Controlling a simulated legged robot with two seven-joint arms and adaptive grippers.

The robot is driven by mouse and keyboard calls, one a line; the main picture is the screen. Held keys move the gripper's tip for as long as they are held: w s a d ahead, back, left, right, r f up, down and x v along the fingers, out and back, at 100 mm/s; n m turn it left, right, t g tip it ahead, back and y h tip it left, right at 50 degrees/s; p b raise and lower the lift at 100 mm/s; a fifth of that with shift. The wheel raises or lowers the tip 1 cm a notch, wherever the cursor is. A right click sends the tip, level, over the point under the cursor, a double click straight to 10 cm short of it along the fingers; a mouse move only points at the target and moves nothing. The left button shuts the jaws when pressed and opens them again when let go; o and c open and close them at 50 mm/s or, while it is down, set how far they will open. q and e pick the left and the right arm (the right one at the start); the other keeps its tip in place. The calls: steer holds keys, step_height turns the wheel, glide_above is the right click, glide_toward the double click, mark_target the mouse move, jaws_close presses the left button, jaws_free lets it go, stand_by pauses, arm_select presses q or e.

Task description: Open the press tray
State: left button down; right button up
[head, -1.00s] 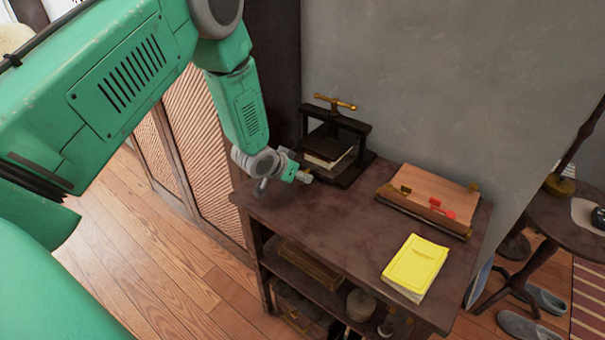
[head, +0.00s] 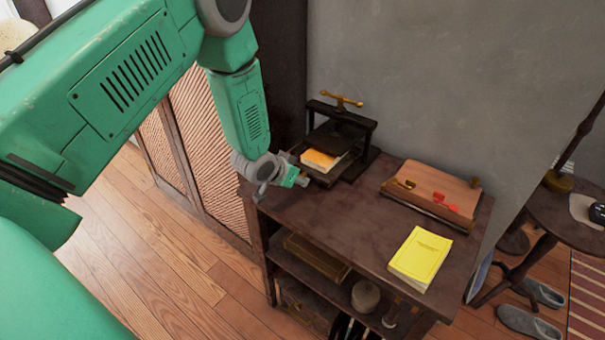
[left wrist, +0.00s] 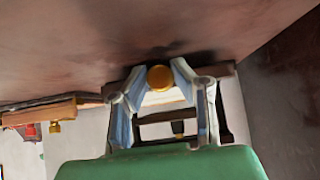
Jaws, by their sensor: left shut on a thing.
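The black book press (head: 366,128) stands at the back left of the dark table, with a brass screw handle (head: 342,100) on top. Its tray (head: 325,182) is slid out toward the front left, and an orange book (head: 320,160) lies on it, partly out from under the press plate. My left gripper (head: 302,181) is at the tray's front edge. In the left wrist view its fingers (left wrist: 160,76) are closed around a round brass knob (left wrist: 160,78) on the tray front. My right gripper is not in view.
A yellow book (head: 419,257) lies at the table's front right. A wooden board with brass and red clips (head: 435,192) lies at the back right. The table middle (head: 320,220) is clear. A wicker-panelled cabinet (head: 205,140) stands to the left.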

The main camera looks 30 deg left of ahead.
arm_select(q)
steer(key=s+p, duration=0.1)
steer(key=s, duration=0.5)
steer(key=s+a+p, duration=0.1)
steer(key=s, duration=0.1)
steer(key=shift+s+r+p, duration=0.35)
steer(key=shift+s+r, duration=0.05)
steer(key=shift+s, duration=0.6)
steer(key=shift+a, duration=0.1)
steer(key=c, duration=1.3)
jaws_free()
steer(key=shift+s+f, duration=0.1)
steer(key=shift+s, duration=0.15)
steer(key=v, duration=1.2)
steer(key=shift+s+f, duration=0.1)
